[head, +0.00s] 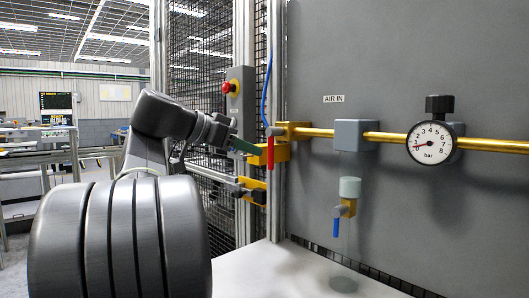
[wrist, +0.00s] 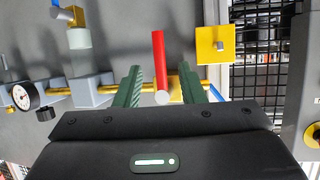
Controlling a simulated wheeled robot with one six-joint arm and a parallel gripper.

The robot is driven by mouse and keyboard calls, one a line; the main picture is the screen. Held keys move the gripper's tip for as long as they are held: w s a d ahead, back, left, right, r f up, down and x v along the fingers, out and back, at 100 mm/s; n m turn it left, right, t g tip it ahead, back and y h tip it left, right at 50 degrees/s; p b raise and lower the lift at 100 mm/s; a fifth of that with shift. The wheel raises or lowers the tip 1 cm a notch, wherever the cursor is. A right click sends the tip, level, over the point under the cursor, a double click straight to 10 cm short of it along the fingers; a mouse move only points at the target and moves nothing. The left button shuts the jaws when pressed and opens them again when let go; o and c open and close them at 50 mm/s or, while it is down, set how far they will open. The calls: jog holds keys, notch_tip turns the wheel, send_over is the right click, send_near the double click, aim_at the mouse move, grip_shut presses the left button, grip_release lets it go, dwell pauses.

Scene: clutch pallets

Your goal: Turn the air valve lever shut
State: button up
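The air valve's red lever (head: 270,153) hangs straight down from the brass valve on the pipe, below and left of the AIR IN label. In the wrist view the red lever (wrist: 158,62) stands across the yellow pipe, with a round grey pivot end. My gripper (wrist: 158,78) is open, one green finger on each side of the lever with a gap to both. In the head view my gripper (head: 252,147) reaches in from the left, close to the lever. The head view does not show clearly how far the fingers reach around it.
A pressure gauge (head: 435,142) sits on the pipe, its needle near the low end. A blue-handled drain valve (head: 336,227) hangs under a bowl. A white surface lies below.

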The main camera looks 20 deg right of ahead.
jog(key=v, duration=0.5)
jog(key=shift+d, duration=0.1)
jog(key=b+x, duration=0.1)
jog(key=x, duration=1.3)
jog(key=shift+b, duration=0.3)
